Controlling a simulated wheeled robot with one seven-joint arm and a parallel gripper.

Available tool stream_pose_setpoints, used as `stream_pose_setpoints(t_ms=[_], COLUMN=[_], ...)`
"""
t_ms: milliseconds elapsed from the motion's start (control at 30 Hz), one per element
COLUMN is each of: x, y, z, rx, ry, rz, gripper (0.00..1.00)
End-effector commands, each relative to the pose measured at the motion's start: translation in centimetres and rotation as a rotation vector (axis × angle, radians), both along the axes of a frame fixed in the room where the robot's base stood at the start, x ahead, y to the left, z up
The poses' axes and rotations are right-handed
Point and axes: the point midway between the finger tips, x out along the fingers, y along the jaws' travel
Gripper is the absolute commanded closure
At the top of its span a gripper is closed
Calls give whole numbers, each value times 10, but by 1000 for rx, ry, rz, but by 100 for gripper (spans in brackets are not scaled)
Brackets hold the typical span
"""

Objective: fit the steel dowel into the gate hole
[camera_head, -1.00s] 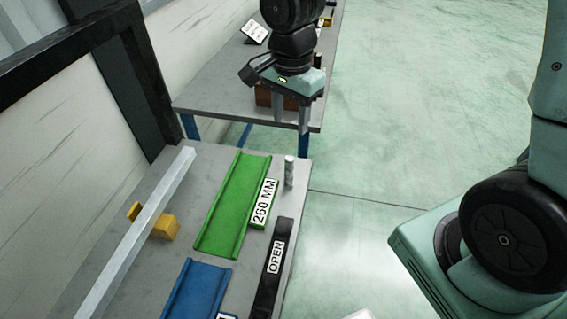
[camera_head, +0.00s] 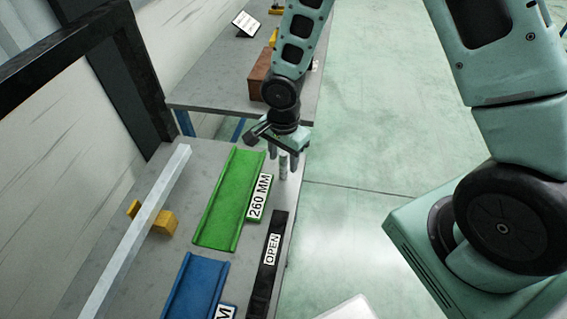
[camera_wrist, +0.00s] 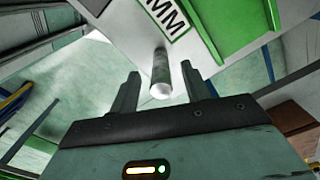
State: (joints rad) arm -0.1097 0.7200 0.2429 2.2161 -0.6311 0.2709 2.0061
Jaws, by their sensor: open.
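The steel dowel (camera_head: 283,166) stands upright near the right edge of the near table, beside the green channel's label. My gripper (camera_head: 283,158) is above the table at the dowel, with its fingers on either side of it. In the wrist view my gripper (camera_wrist: 160,82) is open and the dowel (camera_wrist: 161,72) shows between the two fingers, without visible contact. I cannot pick out a gate hole; a black bar marked OPEN (camera_head: 271,262) lies along the table's right edge.
A green channel (camera_head: 230,200) labelled 260 MM and a blue channel (camera_head: 194,290) lie on the near table (camera_head: 150,255). A long pale bar (camera_head: 140,235) rests by a yellow block (camera_head: 164,222). Behind stands a second table (camera_head: 215,88) with a brown block (camera_head: 260,75).

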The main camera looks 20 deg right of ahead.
Motion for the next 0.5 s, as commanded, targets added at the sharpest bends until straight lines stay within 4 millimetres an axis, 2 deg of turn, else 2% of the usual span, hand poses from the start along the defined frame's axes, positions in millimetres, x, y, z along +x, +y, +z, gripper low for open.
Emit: stream_pose_setpoints(t_ms=[233, 500], x=[1, 1], y=[0, -1], z=[-28, -32], rx=[-2, 0], ry=[2, -1], rz=[0, 0], gripper=[53, 53])
